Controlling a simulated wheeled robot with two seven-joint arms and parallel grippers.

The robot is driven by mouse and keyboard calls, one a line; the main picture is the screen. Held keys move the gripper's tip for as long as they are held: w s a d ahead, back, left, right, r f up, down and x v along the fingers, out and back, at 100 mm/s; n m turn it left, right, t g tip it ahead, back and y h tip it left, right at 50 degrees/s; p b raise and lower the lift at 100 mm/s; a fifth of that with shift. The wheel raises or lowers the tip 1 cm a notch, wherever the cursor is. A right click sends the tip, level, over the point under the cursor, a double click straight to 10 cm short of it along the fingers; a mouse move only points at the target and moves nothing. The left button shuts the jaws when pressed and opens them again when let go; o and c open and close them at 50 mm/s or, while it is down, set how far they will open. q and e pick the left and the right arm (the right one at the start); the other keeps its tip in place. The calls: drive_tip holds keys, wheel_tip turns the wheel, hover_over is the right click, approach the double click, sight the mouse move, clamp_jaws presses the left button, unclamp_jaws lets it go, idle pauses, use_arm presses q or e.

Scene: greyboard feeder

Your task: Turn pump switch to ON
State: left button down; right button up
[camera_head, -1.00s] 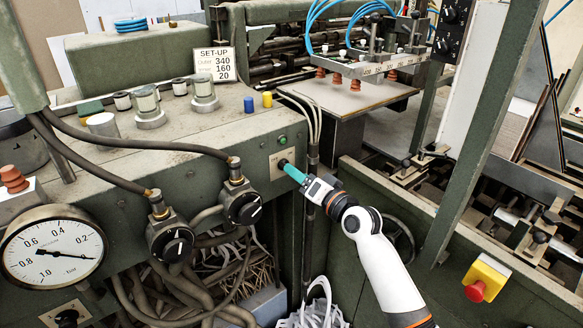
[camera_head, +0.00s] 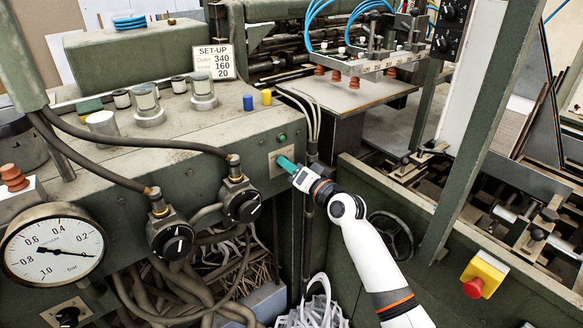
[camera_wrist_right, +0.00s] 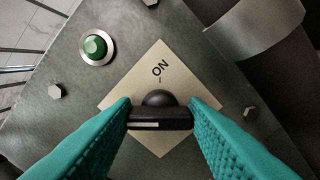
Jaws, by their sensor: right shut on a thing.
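The pump switch (camera_wrist_right: 160,118) is a black knob with a bar handle and a pale mark on a beige plate (camera_wrist_right: 135,90). In the right wrist view the plate reads "ON" beyond the knob, with a short line under it. The bar lies crosswise in the picture, not in line with that mark. My right gripper (camera_wrist_right: 160,120) has its teal fingers shut on the two ends of the bar. In the head view my right gripper (camera_head: 282,161) is at the front panel, and its fingers hide most of the switch. My left gripper is not in view.
A green button (camera_wrist_right: 96,47) sits beside the plate. Two black regulator knobs (camera_head: 242,206) with hoses are left of the gripper, and a pressure gauge (camera_head: 54,252) is farther left. A red emergency stop (camera_head: 473,288) is at lower right. A vertical pipe (camera_head: 308,235) stands close to my right gripper.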

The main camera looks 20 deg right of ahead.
drive_tip(key=shift+m, duration=0.3)
drive_tip(key=shift+f+m+p, duration=0.15)
drive_tip(key=shift+m+p, duration=1.9)
drive_tip(key=shift+m, duration=2.25)
drive_tip(key=shift+f+m+p, duration=0.1)
drive_tip(key=shift+m+p, duration=1.95)
drive_tip(key=shift+m, duration=2.25)
drive_tip(key=o, duration=1)
drive_tip(key=b+v, duration=0.1)
drive_tip(key=v, duration=1.1)
drive_tip(key=shift+b, duration=0.3)
